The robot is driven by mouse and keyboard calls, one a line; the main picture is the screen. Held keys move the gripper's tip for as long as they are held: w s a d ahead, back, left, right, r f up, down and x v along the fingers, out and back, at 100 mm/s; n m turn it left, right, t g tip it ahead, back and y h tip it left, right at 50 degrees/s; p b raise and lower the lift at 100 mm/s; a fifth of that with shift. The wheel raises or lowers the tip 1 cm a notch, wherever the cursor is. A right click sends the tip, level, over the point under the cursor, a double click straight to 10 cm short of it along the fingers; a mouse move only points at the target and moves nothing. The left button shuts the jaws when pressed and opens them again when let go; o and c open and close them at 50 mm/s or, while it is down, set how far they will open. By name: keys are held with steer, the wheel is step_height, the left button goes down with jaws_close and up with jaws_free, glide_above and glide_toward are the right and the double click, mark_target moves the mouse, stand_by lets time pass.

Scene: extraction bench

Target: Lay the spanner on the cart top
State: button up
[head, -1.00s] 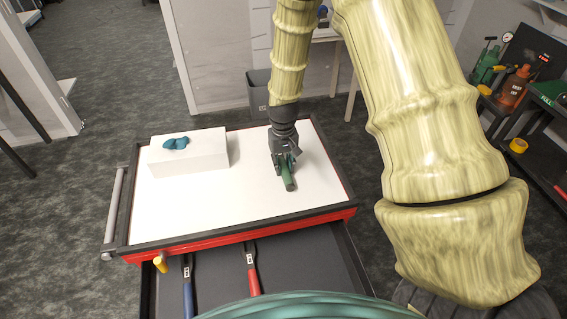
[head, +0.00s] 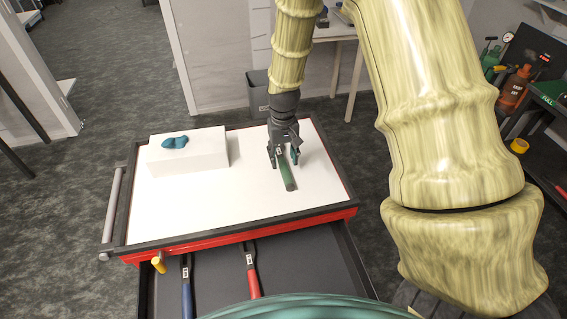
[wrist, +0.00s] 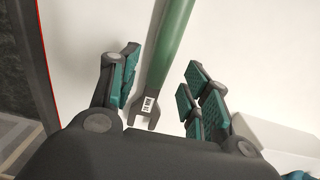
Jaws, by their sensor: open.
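A green-handled spanner (head: 286,173) lies on the white cart top (head: 230,195), toward its right side. In the wrist view the spanner (wrist: 168,60) shows its dark open-ended jaw and a small white label near it. My gripper (head: 285,160) is just above the cart top, around the spanner's jaw end. In the wrist view its two fingers (wrist: 158,95) stand apart, one on each side of the spanner, with clear gaps of white surface between. The gripper is open and not holding the spanner.
A white box (head: 190,155) with a teal object (head: 175,142) on it stands at the cart top's left. Below, an open drawer (head: 320,265) holds a blue-handled tool (head: 187,295) and a red-handled tool (head: 253,280). The cart top's middle is clear.

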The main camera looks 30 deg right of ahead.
mark_target(283, 163)
step_height(283, 163, up, 9)
steer(key=b, duration=0.2)
steer(key=shift+b, duration=0.35)
steer(key=shift+f, duration=0.1)
